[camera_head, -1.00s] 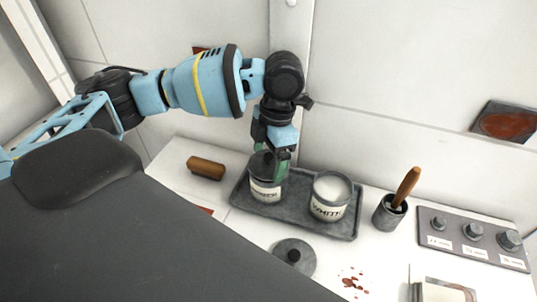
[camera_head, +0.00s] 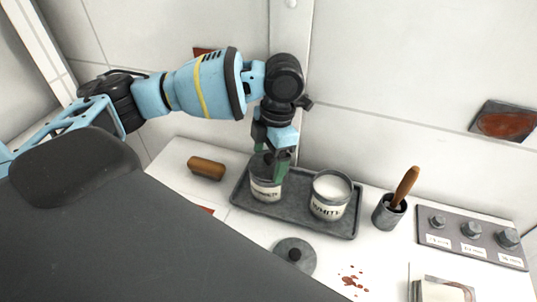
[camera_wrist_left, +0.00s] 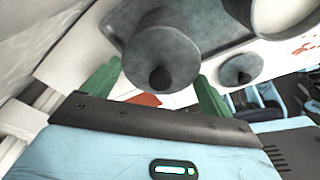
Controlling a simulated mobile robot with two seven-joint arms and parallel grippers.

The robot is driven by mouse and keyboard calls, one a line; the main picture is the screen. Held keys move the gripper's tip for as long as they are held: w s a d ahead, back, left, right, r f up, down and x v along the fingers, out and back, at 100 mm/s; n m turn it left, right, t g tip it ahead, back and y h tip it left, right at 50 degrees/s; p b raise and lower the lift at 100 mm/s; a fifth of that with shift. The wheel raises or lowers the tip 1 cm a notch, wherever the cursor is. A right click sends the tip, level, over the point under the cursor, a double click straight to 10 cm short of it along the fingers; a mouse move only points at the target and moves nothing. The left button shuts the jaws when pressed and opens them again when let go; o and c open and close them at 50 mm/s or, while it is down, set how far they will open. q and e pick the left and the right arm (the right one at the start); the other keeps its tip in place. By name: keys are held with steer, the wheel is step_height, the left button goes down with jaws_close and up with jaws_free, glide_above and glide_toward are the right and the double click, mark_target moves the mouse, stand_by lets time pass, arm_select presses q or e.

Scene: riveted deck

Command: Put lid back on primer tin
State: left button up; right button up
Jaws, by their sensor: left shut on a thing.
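The primer tin (camera_head: 265,189) stands upright at the left end of a grey tray (camera_head: 298,220). Its label is partly readable. A dark grey lid (camera_wrist_left: 162,62) with a black knob shows between the green fingers in the left wrist view, at the mouth of the tin. My left gripper (camera_head: 270,165) points down and is shut on this lid, one finger on each side. I cannot tell whether the lid is fully seated, because the fingers hide part of its edge. My right gripper does not show.
An open tin labelled WHITE (camera_head: 330,195) stands beside the primer tin on the tray. Another knobbed lid (camera_head: 294,257) lies in front. A brush pot (camera_head: 389,212), a knob panel (camera_head: 472,237) and a brown roller (camera_head: 206,168) are nearby. The wall is close behind.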

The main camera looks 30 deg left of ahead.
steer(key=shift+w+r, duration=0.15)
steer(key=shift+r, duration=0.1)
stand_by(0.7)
arm_select(q)
steer(key=o, duration=0.8)
steer(key=shift+r+p, duration=0.4)
steer(key=shift+r, duration=3.05)
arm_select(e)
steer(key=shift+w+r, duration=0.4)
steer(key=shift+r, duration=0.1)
